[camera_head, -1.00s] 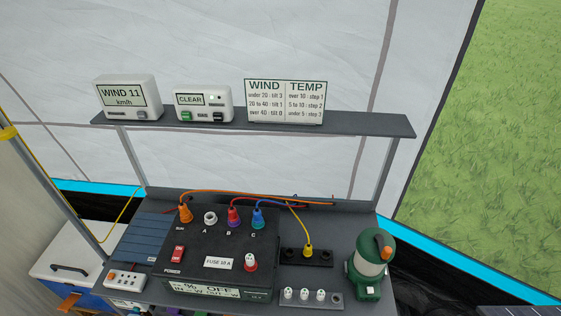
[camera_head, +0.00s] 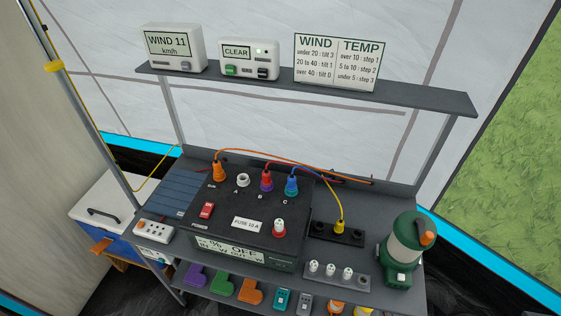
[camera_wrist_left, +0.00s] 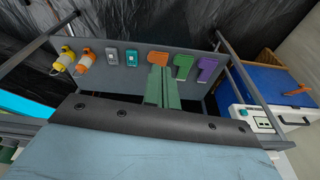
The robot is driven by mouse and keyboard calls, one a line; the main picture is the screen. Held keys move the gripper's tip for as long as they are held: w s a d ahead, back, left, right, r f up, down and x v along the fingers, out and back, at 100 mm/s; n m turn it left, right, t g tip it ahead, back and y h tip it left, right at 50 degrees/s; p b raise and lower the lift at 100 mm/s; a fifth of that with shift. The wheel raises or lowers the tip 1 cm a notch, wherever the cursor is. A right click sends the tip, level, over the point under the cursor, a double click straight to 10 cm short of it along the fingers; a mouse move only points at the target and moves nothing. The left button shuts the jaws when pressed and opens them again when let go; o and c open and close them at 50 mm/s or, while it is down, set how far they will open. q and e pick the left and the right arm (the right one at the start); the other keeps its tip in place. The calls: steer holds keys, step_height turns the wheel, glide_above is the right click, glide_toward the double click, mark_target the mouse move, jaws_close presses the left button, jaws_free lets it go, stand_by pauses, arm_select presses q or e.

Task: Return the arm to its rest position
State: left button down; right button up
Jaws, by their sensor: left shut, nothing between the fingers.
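No arm or gripper of mine shows in the head view. In the left wrist view, my left gripper (camera_wrist_left: 163,90) shows as two greenish fingers pressed together, with nothing between them. Its fingers point toward the lower shelf and overlap part of the orange piece (camera_wrist_left: 158,58) there in the picture. I cannot tell how far the fingertips are from the shelf. My right gripper is in neither view.
A grey bench (camera_head: 408,292) carries a black power box (camera_head: 225,226) with coloured plugs and a green lantern (camera_head: 406,247). An upper shelf (camera_head: 400,95) holds displays and a chart. A blue cooler with a white lid (camera_head: 108,200) stands left.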

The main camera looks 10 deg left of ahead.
arm_select(q)
steer(key=s+a+f+b, duration=0.1)
steer(key=s+f+b, duration=0.2)
steer(key=s+f, duration=0.5)
steer(key=s+a+f+g+b, duration=0.1)
steer(key=s+a+f+b, duration=0.1)
steer(key=s+f, duration=0.7)
step_height(320, 180, down, 6)
steer(key=shift+f+b, duration=0.1)
steer(key=shift+b, duration=0.35)
